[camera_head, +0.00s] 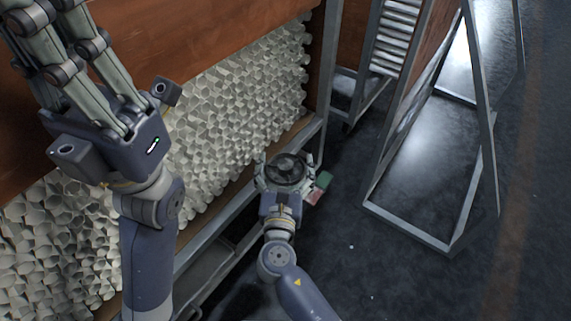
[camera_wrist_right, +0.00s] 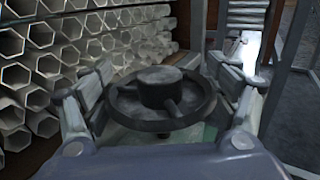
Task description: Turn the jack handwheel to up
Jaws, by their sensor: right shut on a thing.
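The jack handwheel (camera_head: 285,170) is a dark round wheel at the lower end of the rack frame. My right gripper (camera_head: 284,173) is shut on the handwheel, with one finger on each side of the rim. In the wrist view its fingers flank the wheel (camera_wrist_right: 160,105). My left gripper (camera_head: 75,65) is large at the upper left, away from the wheel; its fingertips are out of frame.
Green (camera_head: 323,180) and red (camera_head: 314,197) patches show right of the wheel. A metal A-frame stand (camera_head: 415,238) is at right. Dark floor (camera_head: 375,280) lies open at front right.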

